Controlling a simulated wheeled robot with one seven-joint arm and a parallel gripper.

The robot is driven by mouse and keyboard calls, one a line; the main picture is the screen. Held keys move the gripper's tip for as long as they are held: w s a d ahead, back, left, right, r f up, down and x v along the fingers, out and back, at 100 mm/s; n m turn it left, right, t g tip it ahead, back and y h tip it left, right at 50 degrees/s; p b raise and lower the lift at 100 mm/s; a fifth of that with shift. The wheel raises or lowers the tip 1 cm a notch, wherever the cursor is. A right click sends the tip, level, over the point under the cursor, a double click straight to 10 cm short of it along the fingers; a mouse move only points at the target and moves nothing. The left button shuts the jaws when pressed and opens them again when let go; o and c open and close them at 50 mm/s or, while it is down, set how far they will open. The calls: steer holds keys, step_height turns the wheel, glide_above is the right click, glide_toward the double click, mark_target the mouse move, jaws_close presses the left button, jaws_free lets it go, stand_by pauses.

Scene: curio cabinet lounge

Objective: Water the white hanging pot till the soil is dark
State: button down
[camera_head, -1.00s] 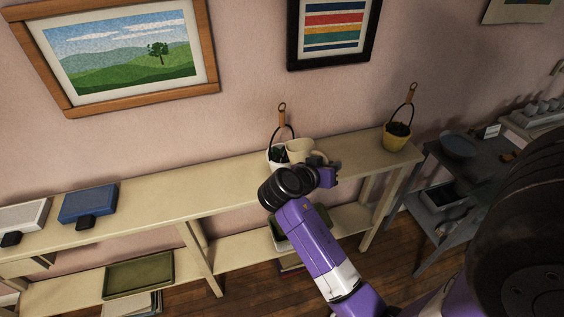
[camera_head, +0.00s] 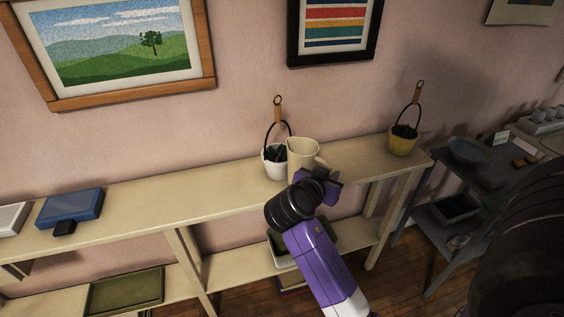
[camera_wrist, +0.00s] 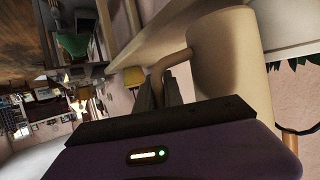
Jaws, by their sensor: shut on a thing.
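The white hanging pot (camera_head: 275,168) is at the back of the cream shelf, with a dark handle loop, a wooden strap and dark green leaves. Its soil is too small and covered to judge. A cream jug (camera_head: 301,160) stands out just to its right, looking about upright and overlapping the pot's edge in the head view. My gripper (camera_head: 321,180) is shut on the jug's handle, shown in the wrist view (camera_wrist: 171,62), beside the jug's body (camera_wrist: 228,62). No water stream is visible. Whether jug and pot touch, I cannot tell.
A yellow hanging pot (camera_head: 402,146) is farther right along the shelf (camera_head: 180,190). A blue box (camera_head: 72,206) lies at the left. A dark side table (camera_head: 480,172) holds a bowl. Framed pictures hang above. The shelf top between blue box and white pot is clear.

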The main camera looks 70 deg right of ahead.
steer(key=s+a+r+p, duration=0.1)
steer(key=s+r+p, duration=0.2)
steer(key=s+r, duration=0.1)
steer(key=shift+s+a+r, duration=0.15)
steer(key=shift+s+a, duration=0.2)
stand_by(0.4)
step_height(320, 180, up, 4)
steer(key=p, duration=0.3)
stand_by(0.4)
steer(key=s+a+p, duration=0.2)
steer(key=s+a, duration=0.7)
steer(key=s, duration=0.3)
stand_by(2.2)
